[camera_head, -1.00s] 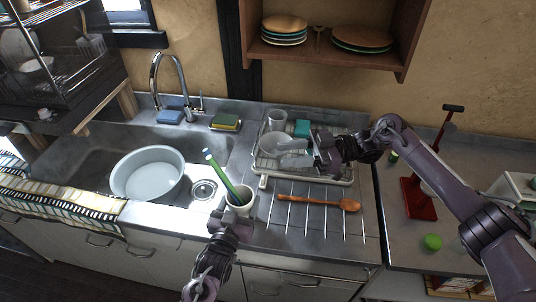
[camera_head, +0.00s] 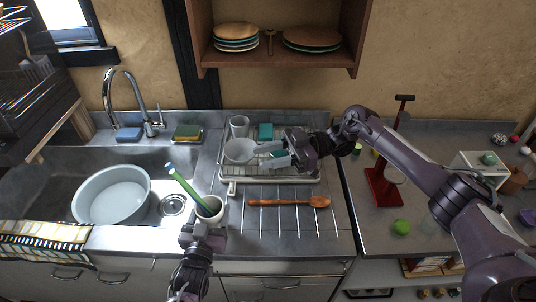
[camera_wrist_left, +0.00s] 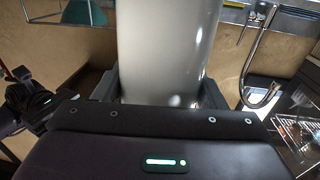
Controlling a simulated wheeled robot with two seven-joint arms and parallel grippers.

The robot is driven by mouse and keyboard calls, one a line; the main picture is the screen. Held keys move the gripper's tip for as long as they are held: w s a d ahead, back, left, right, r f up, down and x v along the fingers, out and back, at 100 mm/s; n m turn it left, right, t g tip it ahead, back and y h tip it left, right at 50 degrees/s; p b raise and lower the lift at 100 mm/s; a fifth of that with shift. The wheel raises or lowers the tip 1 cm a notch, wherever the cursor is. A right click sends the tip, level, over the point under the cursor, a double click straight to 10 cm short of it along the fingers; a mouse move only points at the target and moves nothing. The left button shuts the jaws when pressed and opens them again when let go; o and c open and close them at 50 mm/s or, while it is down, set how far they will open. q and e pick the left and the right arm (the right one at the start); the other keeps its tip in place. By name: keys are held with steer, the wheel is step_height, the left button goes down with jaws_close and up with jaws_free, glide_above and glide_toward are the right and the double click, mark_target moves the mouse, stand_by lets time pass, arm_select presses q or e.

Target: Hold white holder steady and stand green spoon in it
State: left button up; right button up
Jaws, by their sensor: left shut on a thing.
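The white holder (camera_head: 213,208) stands at the front edge of the steel drainboard, right of the sink. The green spoon (camera_head: 184,186) leans in it, tilted to the left, with its lower end hidden inside. My left gripper (camera_head: 204,226) is shut on the holder from the front. In the left wrist view the holder's pale wall (camera_wrist_left: 168,45) fills the space between the fingers. My right gripper (camera_head: 276,153) is over the dish rack, its fingers apart and pointing left, and it is away from the spoon and holder.
A wooden spoon (camera_head: 290,202) lies on the ribbed drainboard. The dish rack (camera_head: 290,178) behind it holds a bowl (camera_head: 240,150) and cups. A basin (camera_head: 112,194) sits in the sink at left. A red stand (camera_head: 384,187) and green ball (camera_head: 401,226) are at right.

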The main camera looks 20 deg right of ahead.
arm_select(q)
steer(key=o, duration=1.3)
steer(key=shift+s, duration=0.1)
